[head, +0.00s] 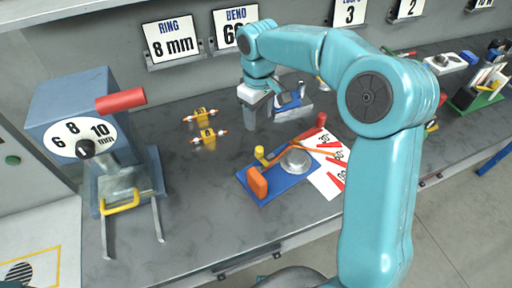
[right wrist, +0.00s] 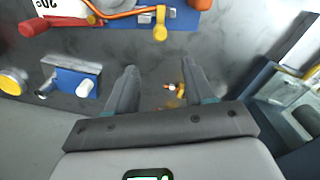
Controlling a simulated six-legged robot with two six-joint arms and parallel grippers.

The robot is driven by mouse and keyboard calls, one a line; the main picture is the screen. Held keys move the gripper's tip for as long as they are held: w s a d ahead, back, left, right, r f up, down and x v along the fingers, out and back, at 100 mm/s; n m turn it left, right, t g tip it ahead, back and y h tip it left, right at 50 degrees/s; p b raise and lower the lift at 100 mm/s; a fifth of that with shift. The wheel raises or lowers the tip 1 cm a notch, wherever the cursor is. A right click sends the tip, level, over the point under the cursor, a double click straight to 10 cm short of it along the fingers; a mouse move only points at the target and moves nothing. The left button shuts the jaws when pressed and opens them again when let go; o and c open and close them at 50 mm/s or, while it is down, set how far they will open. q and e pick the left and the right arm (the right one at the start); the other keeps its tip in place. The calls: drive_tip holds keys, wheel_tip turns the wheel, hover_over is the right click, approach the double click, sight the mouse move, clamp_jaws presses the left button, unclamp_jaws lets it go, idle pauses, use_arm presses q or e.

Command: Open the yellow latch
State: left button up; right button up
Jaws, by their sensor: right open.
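A yellow U-shaped latch (head: 121,203) sits low on the front of the blue-grey machine (head: 62,98) at the left, between two grey rails. A yellow knob (head: 260,155) stands on the blue bending plate (head: 280,188); it also shows in the right wrist view (right wrist: 160,30). I cannot tell for certain which yellow part is the named latch. My right gripper (head: 256,122) points down above the bench, behind the bending plate and well right of the machine. In the right wrist view its fingers (right wrist: 160,85) are apart and nothing is between them in grip. My left gripper is out of view.
Two yellow-bodied pieces (head: 201,115) (head: 208,138) with orange-and-white ends lie left of my right gripper. A small blue device (head: 292,100) stands behind it. White cards with red marks (head: 328,180) lie right of the plate. The bench (head: 200,200) is clear between machine and plate.

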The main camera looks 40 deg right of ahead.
sight(259, 148)
drive_tip(key=f, duration=0.8)
drive_tip(key=s+f, duration=0.1)
drive_tip(key=f, duration=0.4)
drive_tip(key=shift+s, duration=0.1)
drive_tip(key=shift+w+f, duration=0.3)
drive_tip(key=shift+f, duration=0.2)
drive_tip(key=shift+s+r, duration=0.1)
drive_tip(key=shift+s, duration=0.1)
drive_tip(key=c, duration=0.3)
clamp_jaws()
